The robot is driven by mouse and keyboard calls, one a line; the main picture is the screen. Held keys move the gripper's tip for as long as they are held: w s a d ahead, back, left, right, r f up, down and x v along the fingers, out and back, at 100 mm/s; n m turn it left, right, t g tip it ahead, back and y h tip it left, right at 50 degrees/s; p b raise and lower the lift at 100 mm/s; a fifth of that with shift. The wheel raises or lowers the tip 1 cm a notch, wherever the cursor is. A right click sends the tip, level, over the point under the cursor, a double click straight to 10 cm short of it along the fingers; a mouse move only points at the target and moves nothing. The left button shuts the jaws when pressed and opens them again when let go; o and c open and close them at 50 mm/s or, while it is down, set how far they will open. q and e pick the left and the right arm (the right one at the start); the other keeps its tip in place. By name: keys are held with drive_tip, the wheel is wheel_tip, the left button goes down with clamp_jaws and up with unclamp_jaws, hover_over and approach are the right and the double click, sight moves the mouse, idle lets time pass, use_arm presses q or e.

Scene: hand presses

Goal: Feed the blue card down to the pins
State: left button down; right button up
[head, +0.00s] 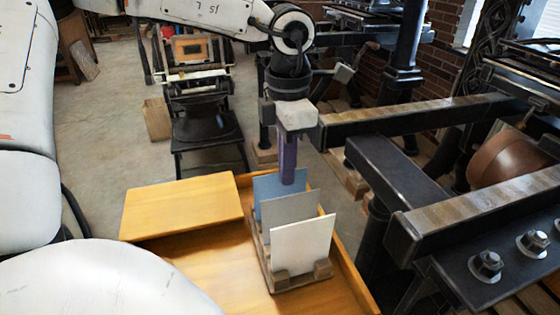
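The blue card (268,186) stands upright at the back of a small wooden rack (286,284), behind a grey card (291,212) and a white card (302,245). The grey card hides its lower part. My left gripper (288,181) points down from above, with a narrow purple part reaching the upper right of the blue card. That part overlaps the card in the head view, and I cannot tell whether it touches it. The gap between the fingers does not show. I cannot make out the pins. My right gripper is not in view.
The rack stands on a yellow wooden table (225,260) with a raised board (180,205) at its left. Dark metal press beams (480,212) with bolts stand close on the right. Another press (205,105) stands behind on the concrete floor.

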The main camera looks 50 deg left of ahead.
use_arm(q)
drive_tip(key=shift+r+p, duration=0.6)
drive_tip(key=shift+r, duration=0.9)
drive_tip(key=shift+r+p, duration=1.9)
drive_tip(key=shift+r, duration=1)
